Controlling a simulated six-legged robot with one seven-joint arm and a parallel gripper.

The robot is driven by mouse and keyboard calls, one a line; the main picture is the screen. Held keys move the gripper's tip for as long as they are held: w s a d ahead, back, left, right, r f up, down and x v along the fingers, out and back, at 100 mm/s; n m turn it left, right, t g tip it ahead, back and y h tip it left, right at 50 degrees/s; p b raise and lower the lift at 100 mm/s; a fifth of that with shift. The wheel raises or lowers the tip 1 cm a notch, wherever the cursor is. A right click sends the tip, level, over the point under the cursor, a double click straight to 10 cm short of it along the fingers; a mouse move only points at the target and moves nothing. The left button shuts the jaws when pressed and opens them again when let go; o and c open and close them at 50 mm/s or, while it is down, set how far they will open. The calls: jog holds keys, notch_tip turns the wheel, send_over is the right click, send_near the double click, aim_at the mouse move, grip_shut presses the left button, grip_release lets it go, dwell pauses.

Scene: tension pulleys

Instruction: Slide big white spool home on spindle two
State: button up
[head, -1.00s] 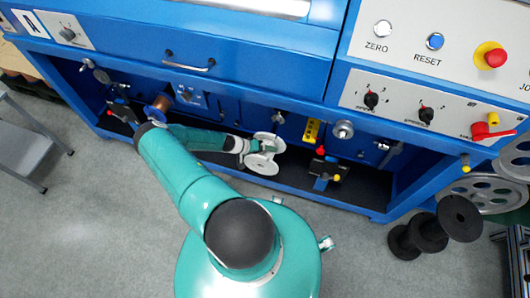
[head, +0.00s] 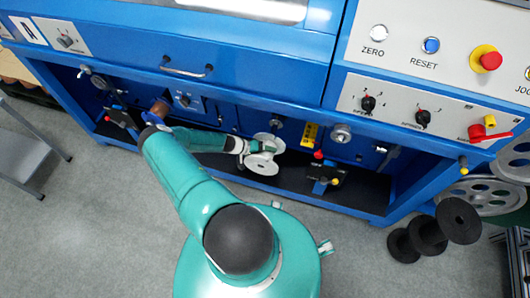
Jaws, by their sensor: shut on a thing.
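The big white spool (head: 262,164) is in the lower bay of the blue machine, with its two round flanges showing. My gripper (head: 255,147) is shut on it between the flanges, coming in from the left. A metal spindle end (head: 277,123) shows on the back panel just above the spool. I cannot tell which spindle is number two, or whether the spool is around this one or in front of it. The spool's hub and bore are hidden by the flanges and gripper.
A copper-coloured spool (head: 160,107) is at the left of the bay, close to my arm. A black tension unit (head: 326,174) with red and yellow knobs stands right of the white spool. Black spools (head: 428,234) stand on the floor at right. A grey cart (head: 25,150) is at left.

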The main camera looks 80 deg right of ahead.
aim_at(272, 132)
jog(key=shift+d, duration=0.15)
dwell(0.3)
jog(key=shift+s+d, duration=0.15)
jog(key=shift+d, duration=1.2)
jog(key=shift+d, duration=0.15)
jog(key=shift+s+d, duration=0.15)
jog(key=shift+d, duration=1.2)
jog(key=shift+d, duration=0.15)
jog(key=shift+s+d, duration=0.1)
jog(key=shift+d, duration=1.25)
dwell(0.5)
jog(key=shift+s+d, duration=0.15)
jog(key=shift+d, duration=0.95)
